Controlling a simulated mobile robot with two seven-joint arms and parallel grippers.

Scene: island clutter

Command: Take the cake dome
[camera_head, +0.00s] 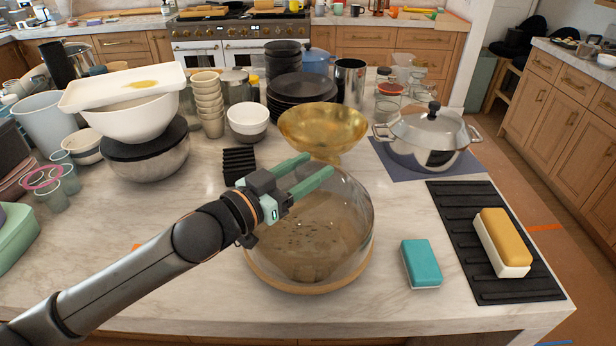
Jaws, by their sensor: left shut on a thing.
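The cake dome (335,235) is a large clear glass cover near the front middle of the island. A round wooden base (300,288) shows around its lower edge. My left gripper (318,165) reaches in from the left, with its two green fingers over the top of the dome. It is shut on the top of the dome, and the part between the fingers is mostly hidden. I cannot tell any gap between the dome and its base. My right gripper is not in view.
A gold bowl (322,128) stands just behind the dome. A steel pot (428,140) stands at the back right. A teal sponge (421,262) lies to the right, beside a black mat (470,235) with a butter dish (502,243). Stacked bowls and cups crowd the back left.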

